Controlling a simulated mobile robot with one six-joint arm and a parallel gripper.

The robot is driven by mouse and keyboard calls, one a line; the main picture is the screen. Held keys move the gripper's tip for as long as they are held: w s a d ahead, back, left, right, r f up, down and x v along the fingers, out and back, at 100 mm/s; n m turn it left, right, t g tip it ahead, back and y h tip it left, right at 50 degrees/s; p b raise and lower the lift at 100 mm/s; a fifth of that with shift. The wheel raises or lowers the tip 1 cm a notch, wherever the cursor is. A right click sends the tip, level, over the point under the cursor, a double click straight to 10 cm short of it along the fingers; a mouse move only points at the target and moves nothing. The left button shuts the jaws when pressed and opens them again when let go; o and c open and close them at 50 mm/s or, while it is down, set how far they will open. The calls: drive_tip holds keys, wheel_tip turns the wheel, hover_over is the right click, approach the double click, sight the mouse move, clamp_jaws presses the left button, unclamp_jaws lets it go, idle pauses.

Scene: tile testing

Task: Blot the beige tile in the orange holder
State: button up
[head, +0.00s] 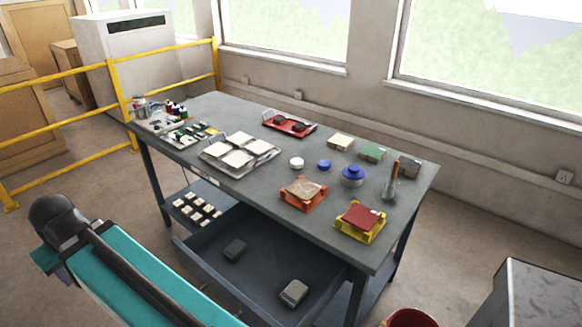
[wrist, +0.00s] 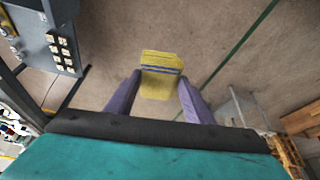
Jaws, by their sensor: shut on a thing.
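The beige tile (head: 303,188), with a mottled brownish face, lies in the orange holder (head: 300,204) near the front edge of the grey table in the head view. My gripper (wrist: 160,78) shows in the wrist view, with its purple fingers on either side of a yellow cloth (wrist: 160,60) with blue stripes. It is shut on this cloth, which is held out over bare floor, away from the tile. The fingertips are not visible in the head view, and neither the tile nor the holder shows in the wrist view.
A red tile (head: 361,216) sits in a yellow holder (head: 344,231) to the right. A blue-lidded jar (head: 353,176) and a brush in a container (head: 390,187) stand behind. A metal tray (head: 268,152) holds white tiles. An open drawer (head: 262,279) juts out below the table front.

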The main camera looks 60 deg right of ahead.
drive_tip(key=s+d+r+m+g+h+p, duration=0.2)
drive_tip(key=d+m, duration=0.5)
drive_tip(key=d, duration=1.2)
drive_tip(key=s+d+f+m+g+h+p, duration=0.15)
drive_tip(key=s+d+m, duration=0.4)
drive_tip(key=d, duration=1.35)
drive_tip(key=s+d+r+m+g+p, duration=0.1)
drive_tip(key=s+d+m+g+p, duration=0.2)
drive_tip(key=s+d+m, duration=1.2)
drive_tip(key=s+d+g, duration=0.1)
drive_tip(key=s+d, duration=0.8)
drive_tip(key=d, duration=0.3)
drive_tip(key=shift+s+d+r, duration=0.25)
drive_tip(key=shift+d, duration=0.15)
drive_tip(key=shift+y, duration=0.25)
